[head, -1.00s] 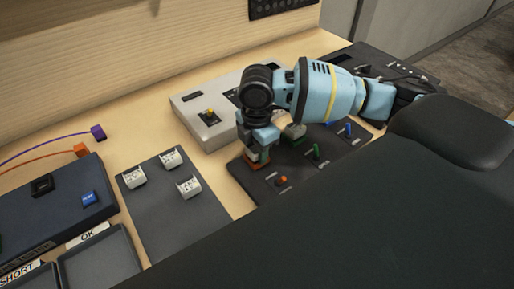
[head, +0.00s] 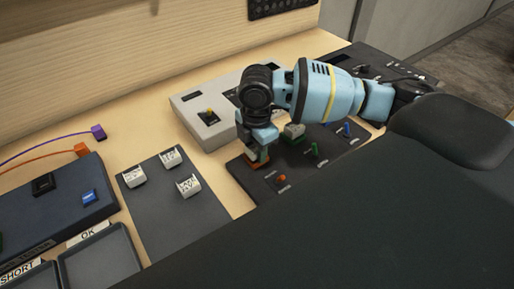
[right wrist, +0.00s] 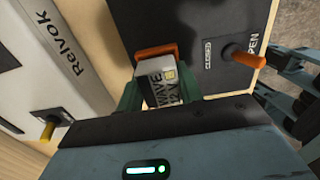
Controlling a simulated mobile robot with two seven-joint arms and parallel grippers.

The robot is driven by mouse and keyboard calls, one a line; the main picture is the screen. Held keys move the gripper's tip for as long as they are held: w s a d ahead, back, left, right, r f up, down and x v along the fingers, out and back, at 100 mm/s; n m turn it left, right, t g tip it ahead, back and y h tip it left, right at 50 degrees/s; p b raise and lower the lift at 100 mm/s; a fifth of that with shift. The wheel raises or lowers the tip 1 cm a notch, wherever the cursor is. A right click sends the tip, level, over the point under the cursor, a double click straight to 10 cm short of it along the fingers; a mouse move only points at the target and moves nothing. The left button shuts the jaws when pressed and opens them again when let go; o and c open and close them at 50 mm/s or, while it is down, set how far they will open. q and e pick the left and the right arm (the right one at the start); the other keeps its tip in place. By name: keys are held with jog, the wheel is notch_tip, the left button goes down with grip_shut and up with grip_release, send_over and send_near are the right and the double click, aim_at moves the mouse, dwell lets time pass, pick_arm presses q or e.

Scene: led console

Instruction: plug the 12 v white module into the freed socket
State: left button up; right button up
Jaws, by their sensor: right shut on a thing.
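My right gripper (head: 259,151) is shut on a white module (right wrist: 158,92) with dark print that reads like "WAVE 12 V". In the right wrist view the module sits between the green finger pads, at an orange-rimmed socket (right wrist: 154,52). The socket rim also shows below the fingers in the head view (head: 256,164), on the dark console panel (head: 243,177). I cannot tell how deep the module sits in the socket. An orange lever (right wrist: 243,57) stands beside the socket, between the words CLOSED and OPEN. My left gripper is not in view.
Several white modules, one of them here (head: 188,186), rest on a grey mat (head: 205,219) to the left. A light grey unit (head: 187,109) with a yellow lever stands behind the panel. Green and blue levers rise right of the gripper. A dark tester (head: 62,217) is at far left.

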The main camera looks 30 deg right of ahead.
jog(key=shift+s+f, duration=0.15)
jog(key=shift+f, duration=0.4)
jog(key=shift+s+f, duration=0.15)
jog(key=shift+f, duration=0.4)
jog(key=o, duration=0.8)
jog(key=shift+a, duration=0.1)
jog(key=shift+o, duration=1.3)
jog(key=shift+w+f, duration=0.1)
jog(key=shift+w, duration=0.05)
jog(key=shift+r+g, duration=0.3)
jog(key=shift+r, duration=0.5)
jog(key=shift+c, duration=0.4)
jog(key=o, duration=0.5)
jog(key=shift+r, duration=0.3)
jog(key=shift+c, duration=0.2)
jog(key=shift+w+r, duration=0.2)
jog(key=shift+r, duration=2.75)
